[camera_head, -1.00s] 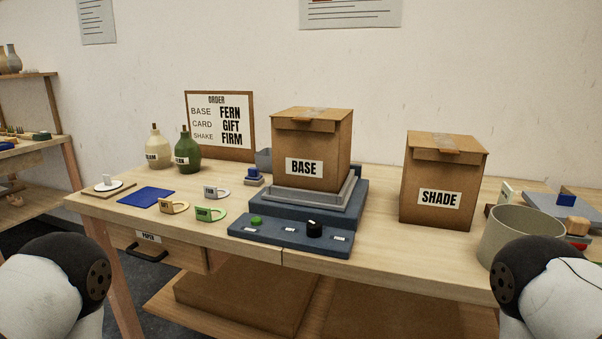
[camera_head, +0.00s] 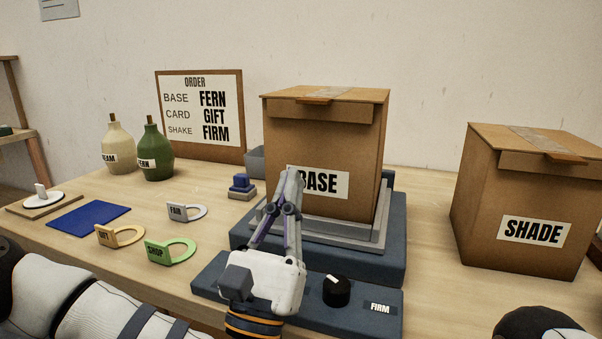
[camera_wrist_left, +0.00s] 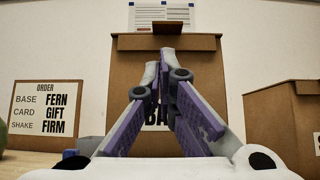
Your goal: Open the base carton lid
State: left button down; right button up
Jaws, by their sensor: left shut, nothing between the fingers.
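The base carton (camera_head: 325,140) is a brown box with a "BASE" label. It sits upright in a grey tray (camera_head: 345,236) on a dark blue stand. Its lid (camera_head: 350,96) is closed, with clear tape across the top and a small brown tab (camera_head: 314,100) at the front edge. My left gripper (camera_head: 294,178) is in front of the carton, shut and empty, its fingertips pointing up over part of the label. In the left wrist view the shut fingers (camera_wrist_left: 165,62) stand before the carton face (camera_wrist_left: 205,70), below the tab (camera_wrist_left: 182,28). My right gripper is out of view.
A closed "SHADE" carton (camera_head: 515,190) stands to the right. A dark panel (camera_head: 385,305) with a black knob (camera_head: 336,290) lies in front of the base carton. Two bottles (camera_head: 154,150), several tags (camera_head: 170,250), and a blue mat (camera_head: 88,218) are on the left.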

aim_at(311, 107)
pick_arm(q)
jog(key=x, duration=0.3)
jog(key=p+x, duration=0.1)
jog(key=x, duration=0.3)
jog(key=shift+d+r, duration=0.1)
jog(key=shift+r, duration=0.35)
jog(key=shift+w+d+r, duration=0.15)
jog(key=shift+w+r, duration=0.1)
jog(key=shift+w, duration=0.15)
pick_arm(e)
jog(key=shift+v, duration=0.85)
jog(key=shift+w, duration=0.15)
